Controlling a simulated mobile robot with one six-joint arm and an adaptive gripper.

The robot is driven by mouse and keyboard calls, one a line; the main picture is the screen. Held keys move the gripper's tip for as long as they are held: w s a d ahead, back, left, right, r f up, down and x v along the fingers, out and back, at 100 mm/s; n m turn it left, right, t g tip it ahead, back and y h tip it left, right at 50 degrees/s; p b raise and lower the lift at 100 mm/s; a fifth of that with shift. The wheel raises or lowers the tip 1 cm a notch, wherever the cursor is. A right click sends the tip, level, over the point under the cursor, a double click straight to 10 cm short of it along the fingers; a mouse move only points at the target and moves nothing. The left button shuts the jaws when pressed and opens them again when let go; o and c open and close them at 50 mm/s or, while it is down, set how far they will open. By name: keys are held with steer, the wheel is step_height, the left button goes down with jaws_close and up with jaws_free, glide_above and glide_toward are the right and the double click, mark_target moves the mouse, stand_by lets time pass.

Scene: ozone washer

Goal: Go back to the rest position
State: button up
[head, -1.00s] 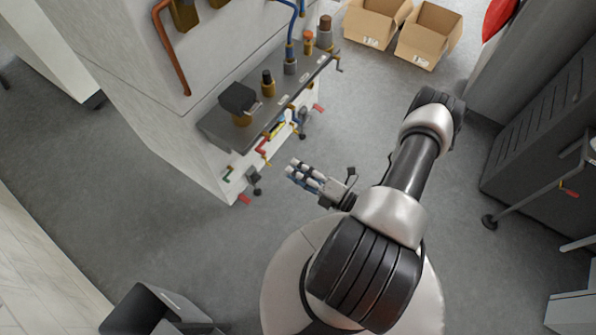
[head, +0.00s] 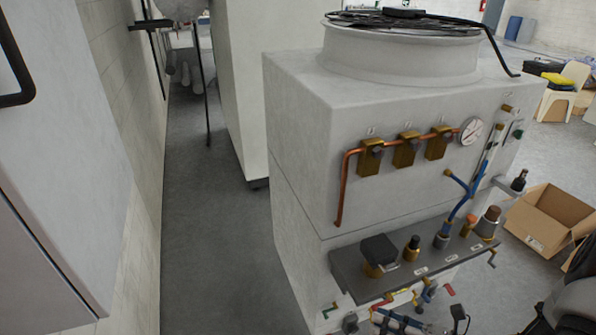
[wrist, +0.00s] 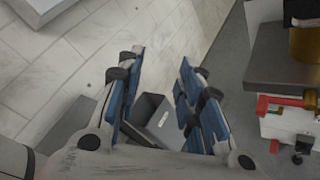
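My gripper (wrist: 158,95) is open in the wrist view, its blue-padded fingers apart with nothing between them. In the head view its blue fingers (head: 402,322) show at the bottom edge, in front of the washer's lower edge. A dark part of my arm shows at the bottom right corner. The white washer machine (head: 295,165) stands at the centre right of the head view. Its grey valve shelf (head: 350,272) shows above the gripper, and also at the right of the wrist view (wrist: 277,60).
A dark grey bin (wrist: 152,112) stands on the floor beyond the fingers in the wrist view. Cardboard boxes (head: 548,218) lie on the floor at the right. A grey cabinet (head: 40,260) stands at the left. The aisle floor (head: 205,210) left of the machine looks clear.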

steer(key=s+a+r+n+g+h, duration=0.35)
steer(key=r+n+g, duration=0.2)
steer(key=n, duration=0.35)
steer(key=s+a+r+n+g+h, duration=0.2)
steer(key=s+a+r+n+g, duration=0.3)
steer(key=n, duration=0.3)
steer(key=s+d+r+n+t+h, duration=0.1)
steer(key=s+r+n+t+h, duration=0.1)
steer(key=r+n, duration=0.4)
steer(key=s+d+r+n+t+h, duration=0.1)
steer(key=s+r+n+t+h, duration=0.1)
steer(key=r+n+t+h, duration=0.3)
steer(key=shift+s+d+r+n+h, duration=0.35)
steer(key=shift+n+h, duration=0.5)
steer(key=shift+n, duration=1.45)
steer(key=shift+w+r, duration=0.1)
